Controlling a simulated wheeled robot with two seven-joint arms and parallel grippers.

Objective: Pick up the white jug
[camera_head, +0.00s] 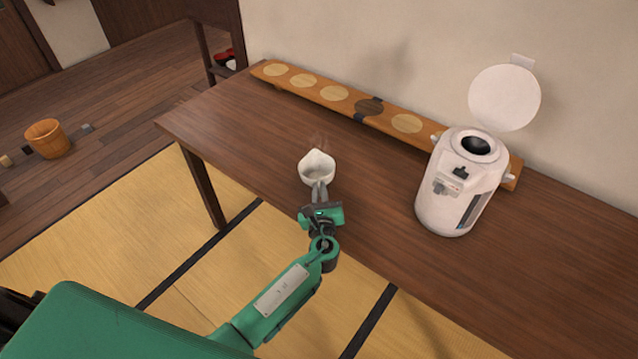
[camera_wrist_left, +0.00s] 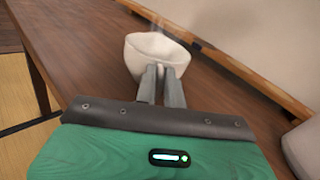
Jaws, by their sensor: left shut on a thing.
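The white jug (camera_head: 317,164) is at the middle of the dark wooden table, with its opening facing up and faint steam above it. My left gripper (camera_head: 320,190) reaches it from the near side and is shut on it, at what looks like its handle. In the left wrist view the jug (camera_wrist_left: 156,52) sits just beyond the two grey fingers (camera_wrist_left: 161,80), which close on its near side. I cannot tell whether the jug's base touches the table. My right gripper is not in view.
A white hot-water pot (camera_head: 455,195) with its lid raised stands to the right on the table (camera_head: 370,215). A long wooden board (camera_head: 375,107) with round spots runs along the wall. The table left of the jug is clear. A wooden bucket (camera_head: 47,139) stands on the floor.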

